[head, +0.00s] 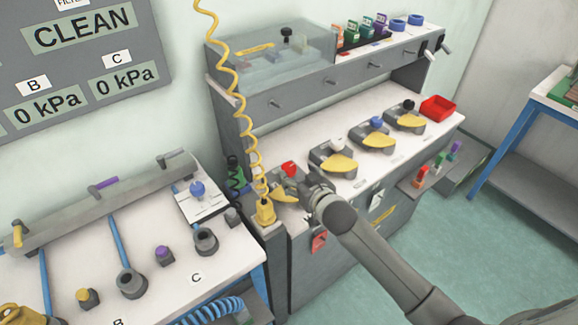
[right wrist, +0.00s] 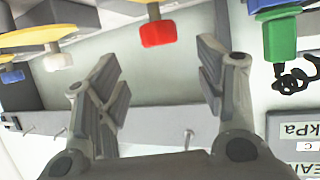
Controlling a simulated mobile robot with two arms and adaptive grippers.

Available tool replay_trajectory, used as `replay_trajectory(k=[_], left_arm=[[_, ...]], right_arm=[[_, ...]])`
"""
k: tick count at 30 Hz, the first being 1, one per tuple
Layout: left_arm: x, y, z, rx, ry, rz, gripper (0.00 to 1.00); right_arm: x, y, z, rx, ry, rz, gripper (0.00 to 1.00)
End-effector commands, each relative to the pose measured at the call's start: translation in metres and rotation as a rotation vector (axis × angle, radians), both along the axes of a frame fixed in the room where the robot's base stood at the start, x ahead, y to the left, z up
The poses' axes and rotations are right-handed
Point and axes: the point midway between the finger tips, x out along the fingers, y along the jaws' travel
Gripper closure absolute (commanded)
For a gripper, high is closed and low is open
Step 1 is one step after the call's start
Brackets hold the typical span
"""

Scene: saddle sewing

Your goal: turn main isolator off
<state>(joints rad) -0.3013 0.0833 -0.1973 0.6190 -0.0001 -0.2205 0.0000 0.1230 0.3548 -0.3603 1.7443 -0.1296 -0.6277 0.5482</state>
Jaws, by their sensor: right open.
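No part in view is legibly marked as the main isolator. A red knob (head: 289,168) stands over a yellow plate at the near left end of the bench's row of units. My right gripper (head: 300,187) is beside it and partly hides that unit. In the right wrist view the red knob (right wrist: 159,33) lies beyond the open fingers of my right gripper (right wrist: 163,85), roughly between them in the picture. Nothing is held, and the knob looks apart from the fingers.
Similar units with white (head: 337,145), blue (head: 376,122) and black (head: 408,104) knobs continue along the bench. A coiled yellow hose (head: 236,100) hangs close to the gripper. A green fitting (right wrist: 278,38) is near the right finger. A red tray (head: 438,107) stands at the far end.

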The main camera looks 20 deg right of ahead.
Motion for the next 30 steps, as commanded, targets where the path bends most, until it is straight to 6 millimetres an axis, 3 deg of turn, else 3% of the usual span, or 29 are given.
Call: replay_trajectory(k=[15,30], left_arm=[[0.001,-0.006,0.005,-0.006,-0.002,-0.003,1.0],[0.002,-0.005,0.005,-0.007,-0.003,-0.002,1.0]], right_arm=[[0.066,0.006,-0.027,-0.001,0.001,0.0,0.37],[0.079,0.007,-0.033,0.0,0.001,0.001,0.37]])
